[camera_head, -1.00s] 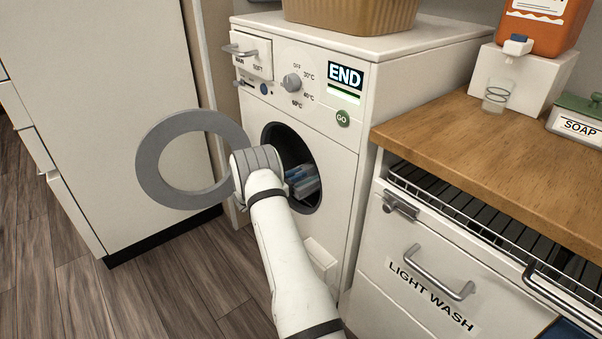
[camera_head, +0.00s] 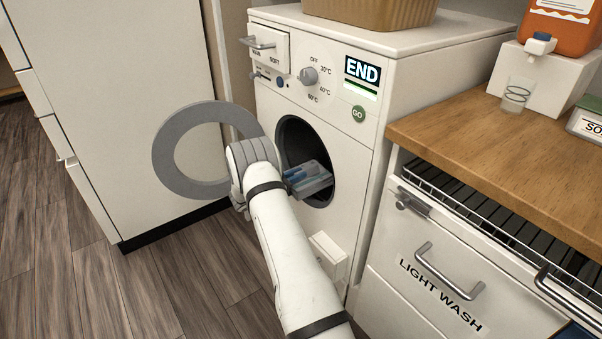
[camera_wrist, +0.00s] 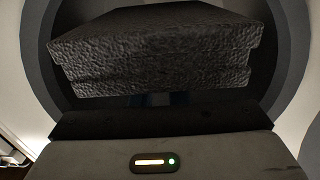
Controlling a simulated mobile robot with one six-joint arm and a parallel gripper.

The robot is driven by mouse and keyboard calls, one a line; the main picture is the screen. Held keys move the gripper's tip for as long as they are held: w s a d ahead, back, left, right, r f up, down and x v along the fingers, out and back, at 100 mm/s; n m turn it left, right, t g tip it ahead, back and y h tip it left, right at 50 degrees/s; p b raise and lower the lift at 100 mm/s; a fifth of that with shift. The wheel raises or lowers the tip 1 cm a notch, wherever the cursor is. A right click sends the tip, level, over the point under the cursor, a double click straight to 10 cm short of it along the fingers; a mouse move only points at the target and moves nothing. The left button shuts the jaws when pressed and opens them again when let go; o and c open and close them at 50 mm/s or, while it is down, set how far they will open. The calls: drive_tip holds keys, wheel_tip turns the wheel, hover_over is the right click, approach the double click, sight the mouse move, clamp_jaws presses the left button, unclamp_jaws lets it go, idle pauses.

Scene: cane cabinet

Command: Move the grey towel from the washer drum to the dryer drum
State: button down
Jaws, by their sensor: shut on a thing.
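The washer (camera_head: 335,150) stands in the middle of the head view with its round ring door (camera_head: 190,150) swung open to the left. Its display reads END. In the wrist view the grey towel (camera_wrist: 160,55), a thick folded block with a rough texture, fills the space ahead of my gripper, framed by the round opening. My gripper is shut on the towel. The towel's grey edge (camera_head: 318,184) also shows at the opening in the head view. The fingertips are mostly hidden.
A tan basket (camera_head: 370,10) sits on the washer. To the right are a wooden counter (camera_head: 500,120), a Light Wash drawer (camera_head: 440,280), a wire rack (camera_head: 480,210), a glass (camera_head: 517,95) and an orange dispenser (camera_head: 560,25). A tall white cabinet (camera_head: 110,90) stands left. The wood floor is clear.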

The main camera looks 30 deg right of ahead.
drive_tip(key=s+a, duration=0.1)
drive_tip(key=a, duration=1.2)
drive_tip(key=shift+a, duration=0.4)
idle(0.7)
drive_tip(key=shift+r+p, duration=0.1)
drive_tip(key=shift+p, duration=0.2)
